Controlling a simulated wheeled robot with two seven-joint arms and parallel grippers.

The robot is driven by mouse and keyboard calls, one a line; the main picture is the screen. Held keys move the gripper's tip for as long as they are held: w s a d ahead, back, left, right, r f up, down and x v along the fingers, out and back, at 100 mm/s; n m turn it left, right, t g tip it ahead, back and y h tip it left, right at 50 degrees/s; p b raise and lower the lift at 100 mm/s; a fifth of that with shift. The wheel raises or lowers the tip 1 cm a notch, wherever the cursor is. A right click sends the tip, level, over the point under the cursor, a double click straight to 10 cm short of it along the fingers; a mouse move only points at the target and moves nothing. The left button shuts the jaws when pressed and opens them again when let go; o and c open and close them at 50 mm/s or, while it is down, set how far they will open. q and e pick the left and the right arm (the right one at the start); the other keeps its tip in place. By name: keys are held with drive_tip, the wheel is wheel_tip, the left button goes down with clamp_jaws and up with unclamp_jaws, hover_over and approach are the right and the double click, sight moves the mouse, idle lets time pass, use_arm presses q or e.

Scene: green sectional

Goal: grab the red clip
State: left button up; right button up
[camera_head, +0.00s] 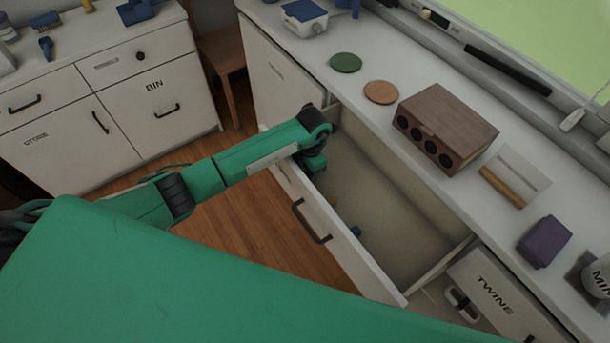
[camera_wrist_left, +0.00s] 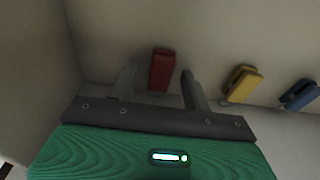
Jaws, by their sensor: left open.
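The red clip (camera_wrist_left: 161,68) lies on the drawer floor in the left wrist view, between the two grey fingers of my left gripper (camera_wrist_left: 155,78). The fingers are open and spread apart on either side of it; I see no contact. In the head view my left arm reaches down into the open drawer (camera_head: 385,190), and it hides the red clip and the fingertips. My right gripper is not in view.
A yellow clip (camera_wrist_left: 241,84) and a blue clip (camera_wrist_left: 299,95) lie to the right of the red clip in the drawer. The drawer wall is close on the left. The counter above holds a wooden box (camera_head: 446,125), coasters and a purple item (camera_head: 544,241).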

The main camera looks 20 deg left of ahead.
use_arm(q)
drive_tip(key=shift+c, duration=0.2)
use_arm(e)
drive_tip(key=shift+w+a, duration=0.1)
use_arm(q)
drive_tip(key=c, duration=1)
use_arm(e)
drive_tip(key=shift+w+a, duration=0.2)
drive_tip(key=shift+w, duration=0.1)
use_arm(q)
drive_tip(key=shift+r, duration=0.1)
